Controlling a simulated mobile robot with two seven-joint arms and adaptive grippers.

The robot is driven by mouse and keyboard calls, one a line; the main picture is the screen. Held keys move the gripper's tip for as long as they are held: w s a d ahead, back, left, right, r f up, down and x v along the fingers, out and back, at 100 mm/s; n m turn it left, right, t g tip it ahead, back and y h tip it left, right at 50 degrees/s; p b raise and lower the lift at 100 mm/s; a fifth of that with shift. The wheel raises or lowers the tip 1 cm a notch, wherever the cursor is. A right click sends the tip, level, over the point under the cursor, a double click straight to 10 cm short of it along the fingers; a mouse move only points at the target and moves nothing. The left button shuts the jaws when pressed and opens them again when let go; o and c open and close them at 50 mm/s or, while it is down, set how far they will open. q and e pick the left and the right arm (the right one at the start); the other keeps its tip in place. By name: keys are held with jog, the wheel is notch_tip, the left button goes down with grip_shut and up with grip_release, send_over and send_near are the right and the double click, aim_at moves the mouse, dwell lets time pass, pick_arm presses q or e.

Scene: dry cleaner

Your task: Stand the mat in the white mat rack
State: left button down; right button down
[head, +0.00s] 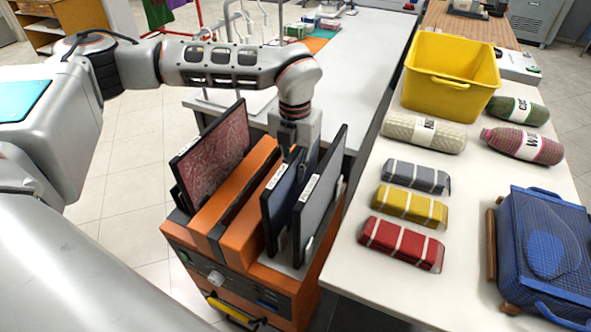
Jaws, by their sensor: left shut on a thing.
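My left gripper (297,145) reaches down from above over the orange cart and is shut on a dark mat. Two dark mats with white labels, one on the left (279,205) and one on the right (320,195), stand nearly upright side by side at the cart's right. I cannot tell exactly which of them the gripper holds. A pale base (295,268) shows under them, perhaps the white mat rack; most of it is hidden. A reddish patterned mat (213,150) stands tilted at the cart's left. My right gripper is not in view.
The orange cart (232,208) stands against the white counter (352,238). The counter holds a yellow tub (451,100), grey (416,176), yellow (409,206) and red (401,243) bundles, several labelled rolls and a blue case (545,250). Tiled floor is free at left.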

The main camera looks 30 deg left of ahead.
aim_at(295, 151)
pick_arm(q)
jog(key=shift+r, duration=0.15)
jog(key=shift+f, duration=0.2)
jog(key=c, duration=2.1)
grip_release()
notch_tip(295, 151, up, 12)
jog(key=shift+f+p, duration=0.15)
jog(key=shift+p, duration=0.25)
jog(key=shift+r, duration=0.35)
